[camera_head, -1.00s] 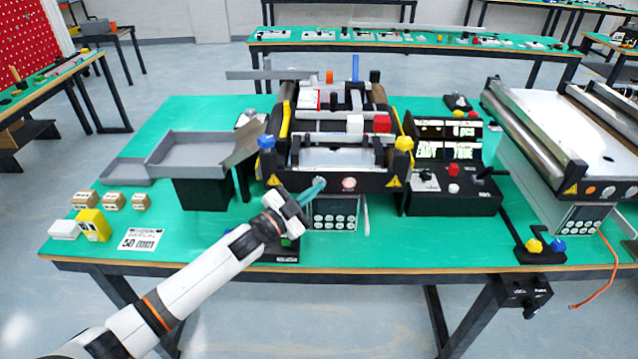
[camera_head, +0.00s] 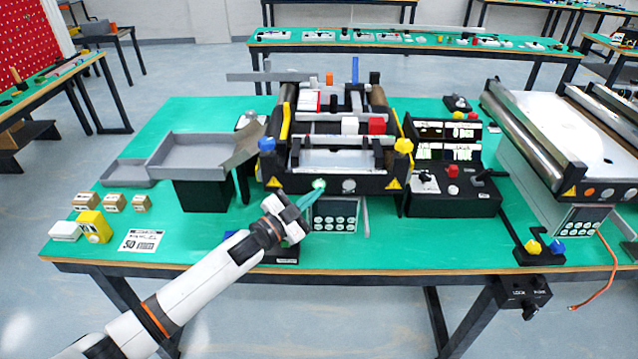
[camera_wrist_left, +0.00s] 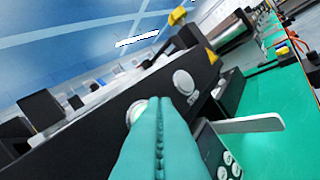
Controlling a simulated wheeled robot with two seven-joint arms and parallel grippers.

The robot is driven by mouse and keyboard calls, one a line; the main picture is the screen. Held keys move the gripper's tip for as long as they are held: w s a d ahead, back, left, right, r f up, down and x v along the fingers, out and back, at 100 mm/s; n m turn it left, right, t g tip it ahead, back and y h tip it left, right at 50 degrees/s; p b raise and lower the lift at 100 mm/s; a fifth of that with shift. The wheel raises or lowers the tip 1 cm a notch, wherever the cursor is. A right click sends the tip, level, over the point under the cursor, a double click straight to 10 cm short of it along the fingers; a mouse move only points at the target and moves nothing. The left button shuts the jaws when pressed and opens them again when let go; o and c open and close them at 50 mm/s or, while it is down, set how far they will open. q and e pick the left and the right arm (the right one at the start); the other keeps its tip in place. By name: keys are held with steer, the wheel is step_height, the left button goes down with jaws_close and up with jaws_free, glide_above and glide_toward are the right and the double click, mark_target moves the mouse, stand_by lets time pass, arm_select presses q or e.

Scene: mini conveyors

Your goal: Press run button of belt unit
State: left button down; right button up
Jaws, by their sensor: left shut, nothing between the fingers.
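The belt unit (camera_head: 285,184) stands mid-table with a dark front panel. On it a round button (camera_head: 319,184) glows green, and a grey round button (camera_head: 349,186) sits to its right. My left gripper (camera_head: 310,197) is shut and empty, its teal fingers pointing up at the green button from just below left. In the left wrist view the closed fingers (camera_wrist_left: 160,125) partly cover the green-lit button (camera_wrist_left: 136,110); I cannot tell whether they touch it. The grey button (camera_wrist_left: 184,82) is clear to the right. My right gripper is not in view.
A keypad box (camera_head: 335,215) hangs below the panel. A control box (camera_head: 455,200) with a red knob stands to the right. A white block (camera_head: 349,125) and a red block (camera_head: 376,125) are on the unit.

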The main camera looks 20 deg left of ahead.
arm_select(q)
steer(key=shift+s, duration=0.2)
steer(key=shift+d, duration=0.1)
steer(key=s+p, duration=0.1)
steer(key=s, duration=0.1)
steer(key=s+d+p, duration=0.1)
steer(key=s, duration=0.1)
steer(key=shift+s+d, duration=0.15)
steer(key=shift+s, duration=0.25)
stand_by(0.9)
